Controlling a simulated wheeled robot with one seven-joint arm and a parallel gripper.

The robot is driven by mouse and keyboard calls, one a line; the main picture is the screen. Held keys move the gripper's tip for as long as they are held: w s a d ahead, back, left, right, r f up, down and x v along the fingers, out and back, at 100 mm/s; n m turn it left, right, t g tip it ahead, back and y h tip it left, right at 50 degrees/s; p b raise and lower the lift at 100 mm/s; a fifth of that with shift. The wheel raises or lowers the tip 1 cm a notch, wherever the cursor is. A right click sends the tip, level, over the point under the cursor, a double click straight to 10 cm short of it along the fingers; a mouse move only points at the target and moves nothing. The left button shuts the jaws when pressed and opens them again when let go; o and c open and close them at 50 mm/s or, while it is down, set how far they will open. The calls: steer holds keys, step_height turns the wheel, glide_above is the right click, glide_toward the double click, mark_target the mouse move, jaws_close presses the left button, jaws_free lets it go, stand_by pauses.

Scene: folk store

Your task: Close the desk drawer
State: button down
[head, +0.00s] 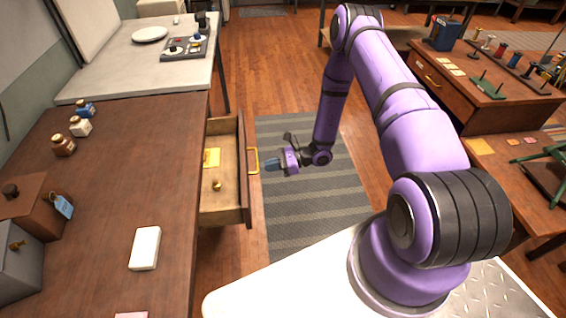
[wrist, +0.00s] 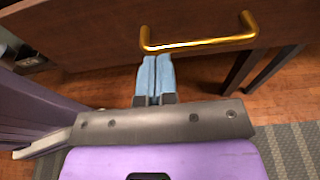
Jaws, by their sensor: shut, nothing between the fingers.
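The desk drawer (head: 227,217) is pulled out from the right side of the brown desk (head: 165,190) in the head view. A yellow item (head: 211,158) and a small brass knob-like thing (head: 217,185) lie inside it. Its brass handle (head: 253,160) is on the front panel. My gripper (head: 270,165) is just to the right of the handle, fingers pointing at the drawer front. In the wrist view, the blue fingertips (wrist: 155,75) are together and empty, just below the handle (wrist: 200,43) in the picture, close to the brown drawer front (wrist: 90,35). Whether they touch it I cannot tell.
A striped grey rug (head: 300,215) covers the floor beside the drawer. Small bottles (head: 80,126), a white box (head: 145,248) and a brown box (head: 35,205) stand on the desk. A second wooden desk (head: 480,85) is at the right.

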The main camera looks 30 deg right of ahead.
steer(key=shift+x, duration=0.8)
steer(key=shift+a, duration=0.1)
glide_above(227, 180)
steer(key=shift+s+a, duration=0.15)
steer(key=shift+a+r, duration=0.1)
steer(key=shift+a, duration=0.2)
steer(key=shift+a, duration=0.1)
steer(key=shift+d+r, duration=0.1)
steer(key=shift+d, duration=0.4)
steer(key=v, duration=1.3)
steer(key=shift+s+d, duration=0.2)
steer(key=shift+d, duration=0.15)
